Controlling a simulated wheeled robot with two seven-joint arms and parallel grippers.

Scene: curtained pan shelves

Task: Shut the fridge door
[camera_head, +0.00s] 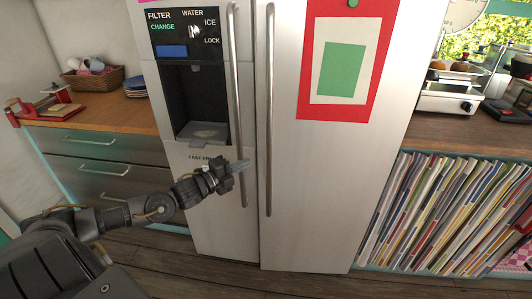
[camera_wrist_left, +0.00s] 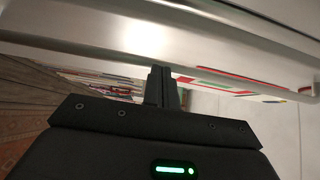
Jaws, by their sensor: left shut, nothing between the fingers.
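The silver fridge has a left door (camera_head: 212,215) with a water and ice dispenser (camera_head: 190,80), and a right door (camera_head: 310,190). The two doors look about flush, with a dark seam between them; I cannot tell if either is slightly ajar. Long vertical handles, the left one (camera_head: 238,100) and the right one (camera_head: 269,110), flank the seam. My left gripper (camera_head: 242,164) is shut and empty in front of the left door, by the lower part of its handle. In the left wrist view, its fingers (camera_wrist_left: 162,78) point at a pale metal surface; contact is unclear. My right gripper is out of view.
A wooden counter (camera_head: 120,112) with drawers stands left of the fridge, holding a basket (camera_head: 92,78) and plates. Right of the fridge, a shelf holds several upright magazines (camera_head: 440,205), with a scale (camera_head: 450,95) above. A red and green poster (camera_head: 312,75) hangs on the right door.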

